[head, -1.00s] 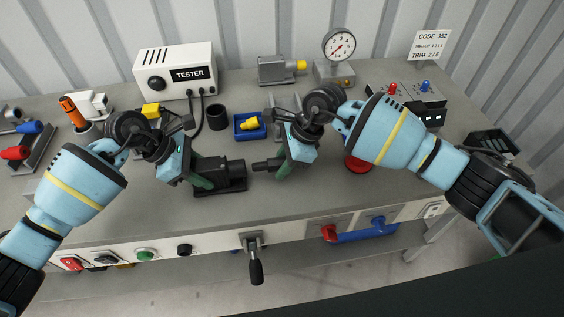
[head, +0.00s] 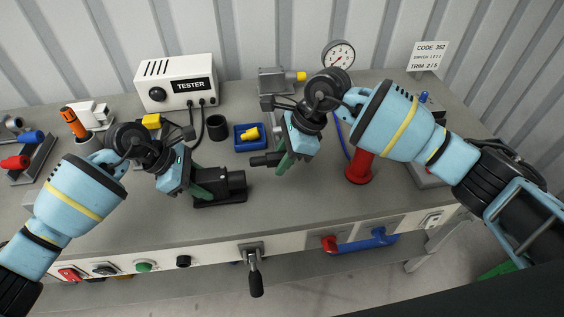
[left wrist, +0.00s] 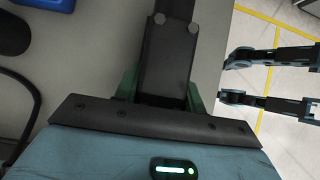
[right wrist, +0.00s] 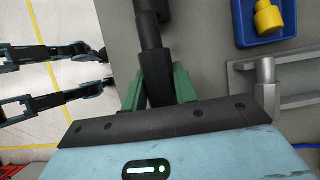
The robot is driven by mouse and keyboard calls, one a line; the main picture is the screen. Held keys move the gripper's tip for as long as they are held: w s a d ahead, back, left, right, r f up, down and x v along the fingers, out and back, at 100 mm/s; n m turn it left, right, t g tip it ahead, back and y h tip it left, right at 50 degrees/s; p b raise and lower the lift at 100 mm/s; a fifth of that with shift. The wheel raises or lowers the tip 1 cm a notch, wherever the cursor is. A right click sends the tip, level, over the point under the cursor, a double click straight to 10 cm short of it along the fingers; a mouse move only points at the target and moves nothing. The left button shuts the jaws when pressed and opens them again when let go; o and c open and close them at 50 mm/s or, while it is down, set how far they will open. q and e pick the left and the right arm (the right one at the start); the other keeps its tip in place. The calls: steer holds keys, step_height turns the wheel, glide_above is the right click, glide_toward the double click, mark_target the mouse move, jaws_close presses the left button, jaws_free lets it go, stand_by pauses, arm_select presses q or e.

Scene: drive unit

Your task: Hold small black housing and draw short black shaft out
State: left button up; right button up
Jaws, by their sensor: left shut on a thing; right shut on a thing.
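The small black housing (head: 236,182) stands on a dark base on the bench, left of centre. My left gripper (head: 206,188) is shut on it, and in the left wrist view the green fingers flank the dark housing (left wrist: 167,62). My right gripper (head: 285,160) is shut on the short black shaft (head: 262,160). The shaft is fully apart from the housing, held above and to the right of it, pointing left. In the right wrist view the stepped shaft (right wrist: 150,38) sticks out between the green fingers.
A blue tray (head: 238,146) with a yellow part and a black cup (head: 217,127) stand behind. A red cylinder (head: 360,168) stands right, near my right arm. The tester (head: 177,84) is at the back. Bare bench lies between housing and red cylinder.

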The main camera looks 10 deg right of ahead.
arm_select(q)
steer(key=o, duration=1.1)
arm_select(e)
steer(key=shift+r, duration=0.1)
arm_select(q)
steer(key=shift+o, duration=0.2)
steer(key=shift+r, duration=0.1)
steer(key=v, duration=1.1)
steer(key=shift+a+r, duration=0.3)
steer(key=shift+r, duration=0.1)
arm_select(e)
step_height(320, 180, down, 3)
steer(key=shift+s+f+b, duration=0.1)
steer(key=shift+s+b, duration=0.05)
steer(key=shift+b, duration=0.5)
arm_select(q)
steer(key=v, duration=1.2)
